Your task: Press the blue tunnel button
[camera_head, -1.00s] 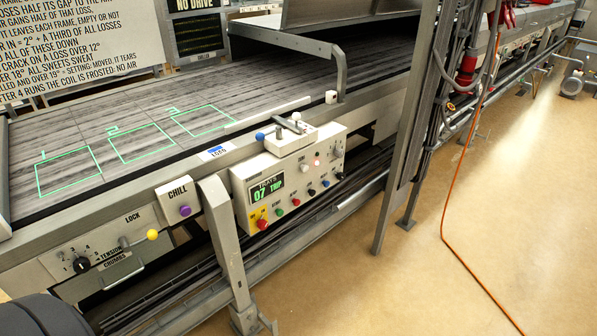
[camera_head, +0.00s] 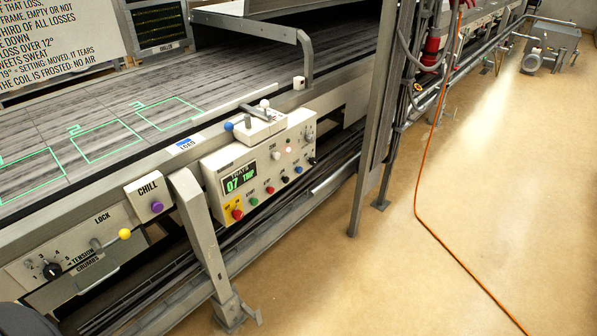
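A small blue button (camera_head: 299,169) sits in the lower row of the white control panel (camera_head: 216,174) on the conveyor's side. Black buttons flank it, with red and green ones further left. The small labels near it are too fine to read. A separate blue ball knob (camera_head: 229,126) is on the lever unit on top of the panel. The panel's display (camera_head: 241,178) shows green text that looks like "07 TRIP". Neither of my grippers is in view, and nothing covers the blue button.
The conveyor belt (camera_head: 40,125) runs behind the panel. A CHILL box with a purple button (camera_head: 157,207) and a yellow-knobbed LOCK lever (camera_head: 124,234) are left of it. A grey leg (camera_head: 205,240) and a tall post (camera_head: 378,130) stand nearby. An orange cable (camera_head: 417,190) crosses open floor.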

